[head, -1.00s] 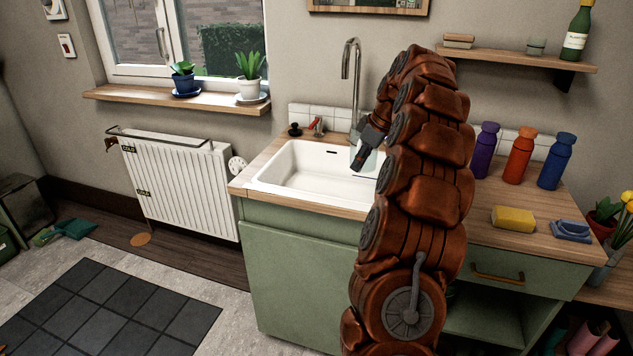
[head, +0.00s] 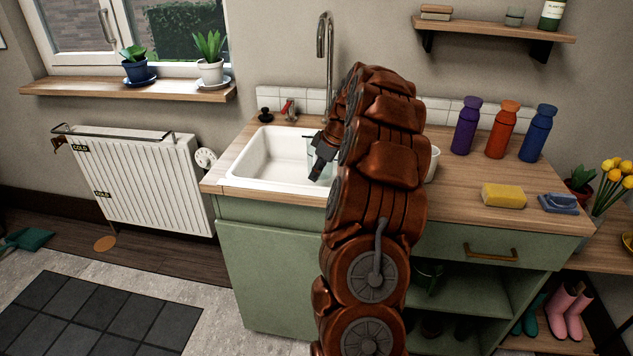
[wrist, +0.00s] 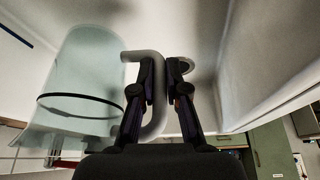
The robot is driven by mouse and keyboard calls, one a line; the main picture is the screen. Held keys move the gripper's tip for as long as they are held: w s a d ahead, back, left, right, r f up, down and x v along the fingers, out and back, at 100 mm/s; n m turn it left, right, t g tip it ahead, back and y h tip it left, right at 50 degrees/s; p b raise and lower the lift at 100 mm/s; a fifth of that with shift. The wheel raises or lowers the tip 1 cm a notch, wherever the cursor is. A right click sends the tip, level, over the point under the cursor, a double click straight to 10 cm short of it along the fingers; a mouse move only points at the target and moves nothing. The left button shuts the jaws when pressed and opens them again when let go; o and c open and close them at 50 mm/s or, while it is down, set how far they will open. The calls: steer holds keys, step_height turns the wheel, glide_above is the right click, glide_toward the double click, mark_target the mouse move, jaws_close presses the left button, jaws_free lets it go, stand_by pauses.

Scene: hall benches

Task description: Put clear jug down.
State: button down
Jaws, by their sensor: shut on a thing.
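The clear jug (wrist: 78,75) is large in the left of the wrist view, with a dark line around it. Its pale grey handle (wrist: 157,118) runs between the fingers of my gripper (wrist: 162,82), which is shut on it. In the head view my dark gripper (head: 319,166) is at the right part of the white sink (head: 262,160). Only a faint part of the jug shows there beside it; my arm hides the rest. I cannot tell whether the jug touches the basin.
Wooden counter (head: 460,185) lies right of the sink, with purple (head: 466,126), orange (head: 502,130) and blue bottles (head: 538,133) at the back. A yellow sponge (head: 503,196) and blue brush (head: 558,204) lie near the front. The tall tap (head: 325,50) stands behind the sink.

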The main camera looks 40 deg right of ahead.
steer(key=shift+f, duration=1.75)
steer(key=shift+f, duration=0.2)
steer(key=c, duration=1.2)
jaws_free()
steer(key=shift+r, duration=0.2)
